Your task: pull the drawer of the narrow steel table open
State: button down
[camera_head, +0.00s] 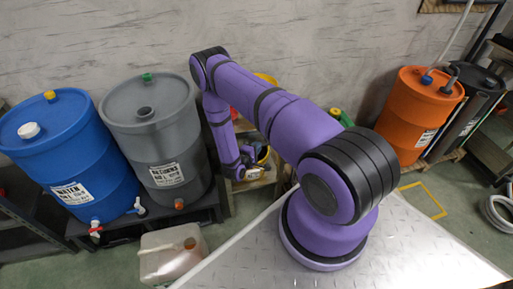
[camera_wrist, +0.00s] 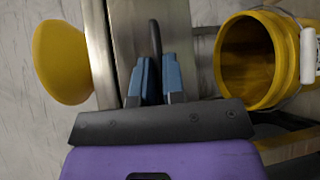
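The narrow steel table shows in the wrist view as a steel top edge (camera_wrist: 97,50) and a brushed steel drawer front (camera_wrist: 130,25) beside it. A dark bar handle (camera_wrist: 154,38) stands out from the drawer front. My gripper (camera_wrist: 157,75) has its blue fingers on either side of the handle, close against it, with the handle filling the narrow gap. The drawer front sits close to the top edge, and I see no clear opening. In the head view my purple arm covers most of the table, and my gripper (camera_head: 250,168) is small there.
A yellow bucket (camera_wrist: 230,60) is right of the handle in the wrist view; a yellow rounded object (camera_wrist: 60,62) is left. In the head view, blue (camera_head: 65,145) and grey (camera_head: 160,135) barrels stand left, an orange barrel (camera_head: 405,110) right, and a pale jerrycan (camera_head: 165,258) low left.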

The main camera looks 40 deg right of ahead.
jog(key=s+a, duration=0.5)
jog(key=s, duration=0.6)
jog(key=s+a, duration=0.5)
jog(key=s, duration=0.6)
jog(key=shift+a, duration=0.4)
jog(key=shift+s, duration=0.1)
jog(key=c, duration=1.2)
grip_release()
jog(key=shift+a, duration=0.1)
jog(key=v, duration=1)
jog(key=shift+a+r, duration=0.15)
jog(key=shift+a, duration=0.15)
